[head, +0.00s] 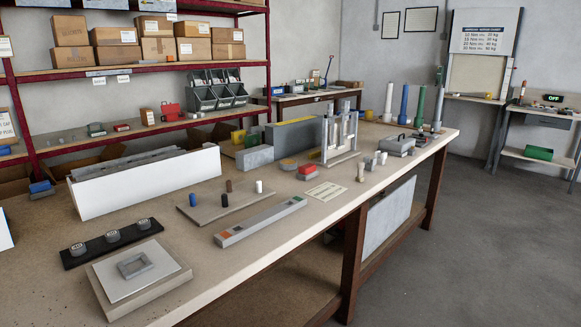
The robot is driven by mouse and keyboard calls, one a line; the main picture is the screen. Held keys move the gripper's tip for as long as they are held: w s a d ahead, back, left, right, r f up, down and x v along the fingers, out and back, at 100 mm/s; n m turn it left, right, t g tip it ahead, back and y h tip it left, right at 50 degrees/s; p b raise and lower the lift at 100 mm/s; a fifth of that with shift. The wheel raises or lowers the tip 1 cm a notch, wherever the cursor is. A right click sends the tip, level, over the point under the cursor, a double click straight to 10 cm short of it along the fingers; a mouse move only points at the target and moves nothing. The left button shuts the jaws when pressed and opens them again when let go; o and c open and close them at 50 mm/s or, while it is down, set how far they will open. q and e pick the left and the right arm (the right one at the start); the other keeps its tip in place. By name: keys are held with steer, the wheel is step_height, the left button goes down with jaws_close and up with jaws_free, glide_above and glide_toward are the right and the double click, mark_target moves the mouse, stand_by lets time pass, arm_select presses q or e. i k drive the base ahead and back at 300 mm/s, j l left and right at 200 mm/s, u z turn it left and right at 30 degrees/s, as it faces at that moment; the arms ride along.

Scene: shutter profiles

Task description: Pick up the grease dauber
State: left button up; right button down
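I cannot single out the grease dauber with certainty. A small tan upright piece (361,173) stands near the front edge of the long workbench (300,228), right of a printed card, and may be it. A grey board (238,206) on the bench carries a dark blue peg (193,200), a brown peg (229,186) and a white peg (259,186), all upright. Their details are too small to tell. Neither of my grippers is in view.
A metal frame (340,135) and tall coloured tubes (404,105) stand further back. Floor at right (500,230) is clear.

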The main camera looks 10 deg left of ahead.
mark_target(359, 179)
steer(key=i+l+u, duration=0.15)
steer(key=u, duration=1)
steer(key=i+l+u, duration=0.1)
steer(key=l+u, duration=0.2)
steer(key=i+l+u, duration=0.1)
steer(key=l+u, duration=0.5)
steer(key=l, duration=0.5)
steer(key=l+u, duration=0.3)
steer(key=l, duration=0.5)
steer(key=k+l, duration=0.1)
steer(key=l, duration=0.7)
steer(key=l+u, duration=0.1)
steer(key=l, duration=0.7)
